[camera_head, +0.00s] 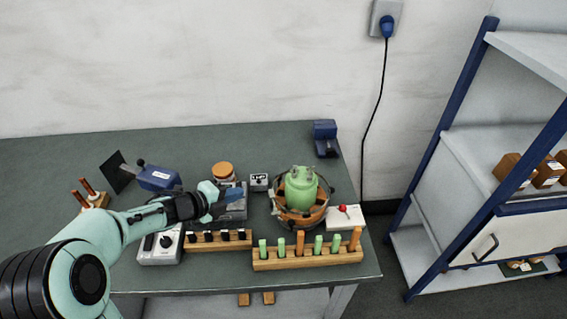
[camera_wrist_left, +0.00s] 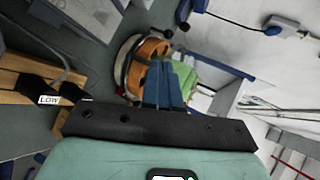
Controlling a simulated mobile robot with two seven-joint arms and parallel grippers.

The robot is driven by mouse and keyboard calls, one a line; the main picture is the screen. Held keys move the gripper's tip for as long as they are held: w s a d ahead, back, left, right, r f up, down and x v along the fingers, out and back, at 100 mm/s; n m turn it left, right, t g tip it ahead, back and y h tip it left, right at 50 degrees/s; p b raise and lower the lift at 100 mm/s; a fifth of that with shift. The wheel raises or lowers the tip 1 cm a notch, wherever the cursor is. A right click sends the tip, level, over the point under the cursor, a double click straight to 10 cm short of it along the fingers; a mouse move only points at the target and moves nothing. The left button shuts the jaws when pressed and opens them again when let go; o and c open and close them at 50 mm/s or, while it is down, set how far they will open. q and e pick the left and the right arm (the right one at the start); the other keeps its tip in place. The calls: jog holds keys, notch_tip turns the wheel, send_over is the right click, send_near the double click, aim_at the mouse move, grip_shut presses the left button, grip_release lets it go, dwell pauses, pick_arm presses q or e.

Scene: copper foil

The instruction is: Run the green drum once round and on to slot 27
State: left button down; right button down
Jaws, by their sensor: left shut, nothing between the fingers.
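The green drum (camera_head: 301,187) stands upright in a round copper-coloured holder (camera_head: 299,217) on the right part of the bench. In the left wrist view the drum (camera_wrist_left: 209,77) is partly hidden behind my fingers, with the orange-brown holder (camera_wrist_left: 150,50) beside it. My left gripper (camera_head: 236,193) is shut and empty, left of the drum and apart from it in the head view. Its blue fingers show together in the left wrist view (camera_wrist_left: 165,84). No slot numbers are readable. My right gripper is not in view.
A wooden rack (camera_head: 307,258) with green and orange pegs stands in front of the drum. A white box with a red knob (camera_head: 344,216) is close on its right. A small dial box (camera_head: 259,182) and an orange-lidded jar (camera_head: 223,171) stand behind my gripper.

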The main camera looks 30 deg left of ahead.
pick_arm(q)
jog(key=shift+w+r+x, duration=0.1)
jog(key=shift+r+x, duration=0.15)
jog(key=shift+x, duration=2)
jog(key=shift+w+r+x, duration=0.15)
jog(key=shift+r+x, duration=0.05)
jog(key=shift+x, duration=2.1)
jog(key=shift+w+r+x, duration=0.1)
jog(key=shift+r+x, duration=0.15)
jog(key=shift+x, duration=2)
jog(key=shift+d, duration=0.1)
